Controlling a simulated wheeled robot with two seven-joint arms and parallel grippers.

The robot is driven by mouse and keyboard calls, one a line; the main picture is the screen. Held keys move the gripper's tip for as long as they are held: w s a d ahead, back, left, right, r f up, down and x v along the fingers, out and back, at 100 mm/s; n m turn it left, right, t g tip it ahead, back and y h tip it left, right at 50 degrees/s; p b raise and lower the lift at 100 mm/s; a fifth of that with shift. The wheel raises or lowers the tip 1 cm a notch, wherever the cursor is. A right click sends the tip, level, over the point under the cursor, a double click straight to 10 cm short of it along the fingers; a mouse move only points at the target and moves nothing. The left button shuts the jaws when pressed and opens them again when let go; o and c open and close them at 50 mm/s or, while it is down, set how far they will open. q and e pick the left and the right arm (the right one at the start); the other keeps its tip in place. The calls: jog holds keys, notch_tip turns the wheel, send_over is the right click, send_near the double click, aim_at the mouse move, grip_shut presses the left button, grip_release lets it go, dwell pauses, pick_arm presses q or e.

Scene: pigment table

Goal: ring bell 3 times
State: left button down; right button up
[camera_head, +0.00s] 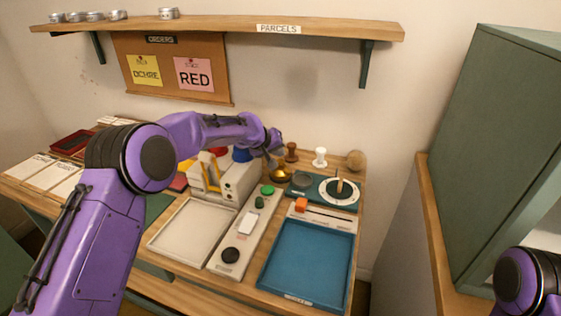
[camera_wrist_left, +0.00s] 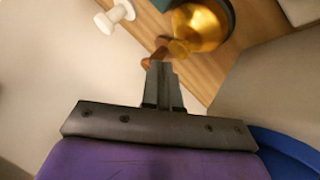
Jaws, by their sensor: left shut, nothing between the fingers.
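The gold bell (camera_head: 280,175) stands near the back of the wooden table. It also shows large at the top of the left wrist view (camera_wrist_left: 207,28). My left gripper (camera_head: 276,151) reaches over the table and is at the bell, just above it in the head view. In the left wrist view its two fingers (camera_wrist_left: 162,82) are together and empty, pointing towards the bell. I cannot tell whether the fingertips touch the bell. My right gripper is out of view; only part of my right arm shows at the lower right edge.
A brown stamp (camera_head: 291,152) and a white stamp (camera_head: 320,157) stand behind the bell. A beige machine (camera_head: 236,178) is left of it. A green plate with a dial (camera_head: 342,193) is right of it. A blue tray (camera_head: 308,252) lies in front. A shelf (camera_head: 220,25) hangs above.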

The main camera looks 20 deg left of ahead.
pick_arm(q)
jog(key=shift+f, duration=0.2)
jog(key=shift+f, duration=0.25)
jog(key=shift+f, duration=0.6)
dwell(0.9)
jog(key=shift+r+p, duration=1)
jog(key=shift+r, duration=0.05)
notch_tip(320, 180, up, 5)
jog(key=p, duration=0.5)
dwell(2.0)
